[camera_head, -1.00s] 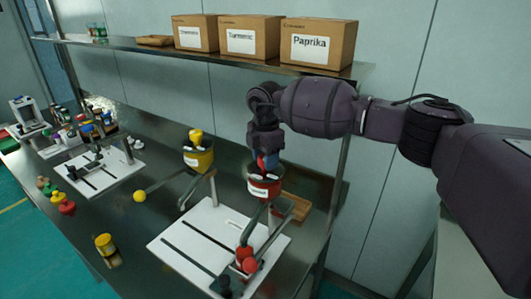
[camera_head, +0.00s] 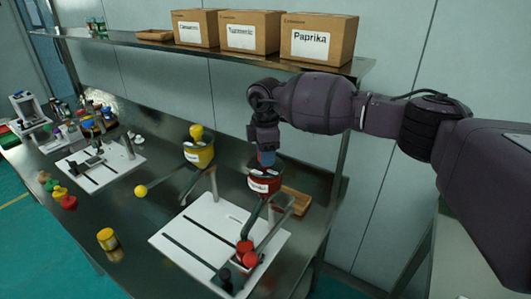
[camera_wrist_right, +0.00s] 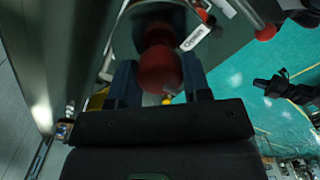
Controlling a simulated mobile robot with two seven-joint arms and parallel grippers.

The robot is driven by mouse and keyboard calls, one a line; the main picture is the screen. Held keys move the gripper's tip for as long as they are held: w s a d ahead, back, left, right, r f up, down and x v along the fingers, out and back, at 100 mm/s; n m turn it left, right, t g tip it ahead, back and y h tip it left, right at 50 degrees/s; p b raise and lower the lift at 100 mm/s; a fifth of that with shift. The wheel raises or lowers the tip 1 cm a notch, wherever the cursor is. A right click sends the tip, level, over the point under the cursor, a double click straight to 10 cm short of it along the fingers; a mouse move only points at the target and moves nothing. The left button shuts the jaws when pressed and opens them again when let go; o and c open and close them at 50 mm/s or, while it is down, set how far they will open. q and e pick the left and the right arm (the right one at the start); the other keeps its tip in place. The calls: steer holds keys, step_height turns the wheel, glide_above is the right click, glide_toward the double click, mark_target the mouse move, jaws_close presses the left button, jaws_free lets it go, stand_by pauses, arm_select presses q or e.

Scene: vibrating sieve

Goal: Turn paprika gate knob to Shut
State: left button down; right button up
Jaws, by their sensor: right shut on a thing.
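The red pot (camera_head: 264,184) with a pale label stands at the back of the right-hand white board. My right gripper (camera_head: 265,158) points down over its top, and the fingers hide the knob in the head view. In the right wrist view a round red knob (camera_wrist_right: 158,72) sits between the two blue-black fingers of my right gripper (camera_wrist_right: 160,84), which is shut on it. My left gripper does not show in the head view.
A red ball (camera_head: 250,259) ends a lever above the white board (camera_head: 180,240). A yellow pot (camera_head: 199,155) with a yellow knob stands to the left. A shelf with boxes, one marked Paprika (camera_head: 318,40), hangs behind. A yellow jar (camera_head: 107,239) stands at the front edge.

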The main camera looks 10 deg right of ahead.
steer(key=shift+r, duration=0.1)
steer(key=o, duration=0.9)
step_height(320, 180, up, 11)
steer(key=shift+f+b, duration=0.1)
steer(key=shift+b, duration=0.6)
